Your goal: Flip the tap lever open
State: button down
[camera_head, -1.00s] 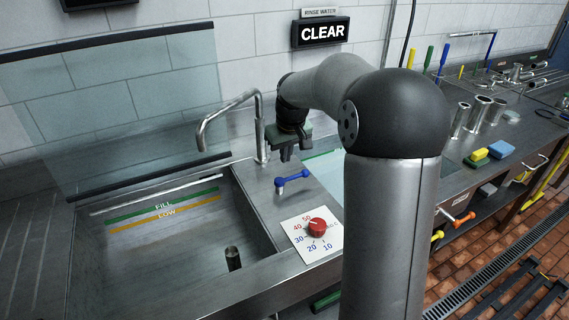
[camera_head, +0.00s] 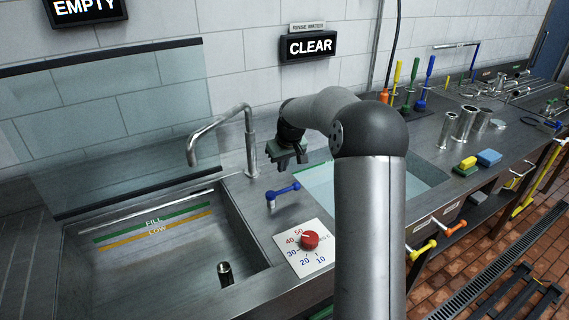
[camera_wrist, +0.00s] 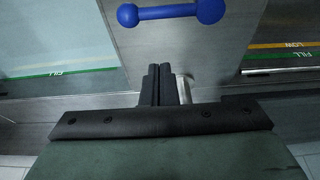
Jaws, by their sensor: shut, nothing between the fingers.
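The blue tap lever (camera_head: 283,192) sits on the steel deck beside the spout (camera_head: 247,140). Its arm lies level, with one round knob on its right end. The wrist view shows it as a blue bar (camera_wrist: 168,12) with a ball at each end. My gripper (camera_head: 287,168) is above and slightly behind the lever, apart from it. In the wrist view the black fingers (camera_wrist: 160,72) are together and empty, pointing toward the bar with bare deck between.
A red dial (camera_head: 309,240) on a white plate stands in front of the lever. An empty-looking sink (camera_head: 170,250) is to the left, a water-filled basin (camera_head: 420,178) to the right. The glass panel (camera_head: 110,110) and wall are behind.

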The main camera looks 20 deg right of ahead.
aim_at(283, 191)
jog(key=p+x, duration=0.1)
jog(key=x, duration=0.4)
jog(key=shift+w+f, duration=0.15)
jog(key=shift+f, duration=0.2)
jog(key=shift+f+p, duration=0.3)
jog(key=s, duration=0.2)
jog(key=shift+s+d+r+p, duration=0.25)
jog(key=shift+s+r+p, duration=0.1)
jog(key=shift+s, duration=0.5)
jog(key=shift+d+f, duration=0.1)
